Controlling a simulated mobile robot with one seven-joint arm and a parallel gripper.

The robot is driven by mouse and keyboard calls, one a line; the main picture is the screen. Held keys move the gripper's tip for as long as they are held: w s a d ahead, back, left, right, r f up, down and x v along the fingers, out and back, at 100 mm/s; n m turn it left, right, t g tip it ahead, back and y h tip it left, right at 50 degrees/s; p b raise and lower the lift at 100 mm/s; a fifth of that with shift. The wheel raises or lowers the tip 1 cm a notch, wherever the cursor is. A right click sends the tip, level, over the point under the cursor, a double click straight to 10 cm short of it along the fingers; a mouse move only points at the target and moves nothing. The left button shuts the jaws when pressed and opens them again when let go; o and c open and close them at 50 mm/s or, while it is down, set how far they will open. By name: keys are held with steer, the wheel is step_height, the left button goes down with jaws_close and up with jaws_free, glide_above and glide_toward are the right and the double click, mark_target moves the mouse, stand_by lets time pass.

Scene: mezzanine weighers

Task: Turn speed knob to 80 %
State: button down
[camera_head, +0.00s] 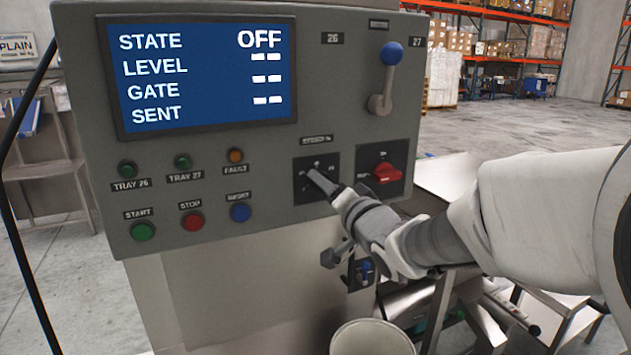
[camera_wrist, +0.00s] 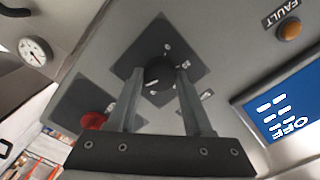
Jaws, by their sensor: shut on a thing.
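The black speed knob (camera_wrist: 159,74) sits on a dark square plate (camera_wrist: 188,63) with small white scale marks. In the head view the plate (camera_head: 302,192) is under a label reading SPEED %, and my gripper (camera_head: 318,178) covers most of the knob. In the wrist view the two fingers of my gripper (camera_wrist: 157,92) reach to either side of the knob, and I take it as shut on it. A white pointer line shows on the knob, but the scale numbers are too small to read.
Beside the knob is a red rotary switch (camera_head: 387,172). Above is a blue-topped lever (camera_head: 391,55) between labels 26 and 27. The screen (camera_head: 205,78) reads STATE OFF. Start (camera_head: 143,231), stop (camera_head: 192,221) and blue (camera_head: 240,212) buttons are at lower left. A white bucket (camera_head: 372,338) stands below.

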steer(key=shift+m+p, duration=0.35)
steer(key=shift+m, duration=0.65)
steer(key=shift+c, duration=1.6)
jaws_free()
steer(key=b+v, duration=0.5)
steer(key=v, duration=1.2)
steer(key=shift+s, duration=0.2)
